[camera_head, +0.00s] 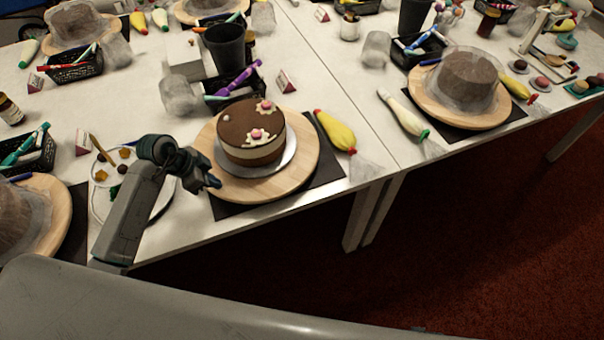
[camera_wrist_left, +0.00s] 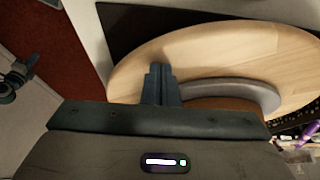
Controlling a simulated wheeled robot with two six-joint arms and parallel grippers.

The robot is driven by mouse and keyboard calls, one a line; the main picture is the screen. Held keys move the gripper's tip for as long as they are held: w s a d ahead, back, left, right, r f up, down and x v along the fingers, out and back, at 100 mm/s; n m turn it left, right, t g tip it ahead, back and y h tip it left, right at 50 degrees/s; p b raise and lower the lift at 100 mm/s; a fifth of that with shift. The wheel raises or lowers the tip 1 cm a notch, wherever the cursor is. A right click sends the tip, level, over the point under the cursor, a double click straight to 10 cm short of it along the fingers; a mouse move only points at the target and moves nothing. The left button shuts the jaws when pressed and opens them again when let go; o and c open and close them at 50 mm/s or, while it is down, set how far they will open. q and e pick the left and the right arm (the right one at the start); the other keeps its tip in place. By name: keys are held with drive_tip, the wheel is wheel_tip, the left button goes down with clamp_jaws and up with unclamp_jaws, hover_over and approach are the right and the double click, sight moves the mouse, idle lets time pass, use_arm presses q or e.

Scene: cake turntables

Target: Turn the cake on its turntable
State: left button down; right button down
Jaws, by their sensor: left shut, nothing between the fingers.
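A chocolate-topped cake (camera_head: 250,128) with pink and white flower decorations stands on a silver board (camera_head: 287,158) on the round wooden turntable (camera_head: 305,165). The turntable rests on a black mat (camera_head: 327,176). My left gripper (camera_head: 214,182) is at the turntable's left front edge, left of the cake, with its fingers shut and empty. In the left wrist view the shut fingers (camera_wrist_left: 158,70) reach over the wooden turntable (camera_wrist_left: 220,52), beside the silver board (camera_wrist_left: 235,88). I cannot tell whether the fingertips touch the wood. The cake is mostly hidden there by the gripper body. My right gripper is out of view.
A yellow piping bag (camera_head: 336,131) lies right of the turntable. Behind it are a black basket (camera_head: 222,103) of pens and a dark cup (camera_head: 226,47). A white plate (camera_head: 160,208) is beside my left arm. Other wrapped cakes stand on turntables around.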

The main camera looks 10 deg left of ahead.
sight(260, 194)
use_arm(q)
drive_tip(key=shift+s+d+p, duration=0.2)
drive_tip(key=shift+d+p, duration=0.1)
drive_tip(key=shift+d, duration=0.65)
drive_tip(key=shift+s+d+p, duration=0.25)
drive_tip(key=shift+d+p, duration=0.05)
drive_tip(key=shift+d, duration=0.6)
drive_tip(key=shift+s+d+p, duration=0.2)
drive_tip(key=shift+d+p, duration=0.1)
drive_tip(key=shift+d, duration=0.65)
drive_tip(key=d, duration=0.2)
drive_tip(key=d+p, duration=0.1)
drive_tip(key=d, duration=0.3)
drive_tip(key=shift+w, duration=0.3)
drive_tip(key=shift+a, duration=0.1)
wheel_tip(260, 194, up, 3)
drive_tip(key=p, duration=0.3)
drive_tip(key=shift+f, duration=0.1)
wheel_tip(260, 194, up, 6)
drive_tip(key=p, duration=0.7)
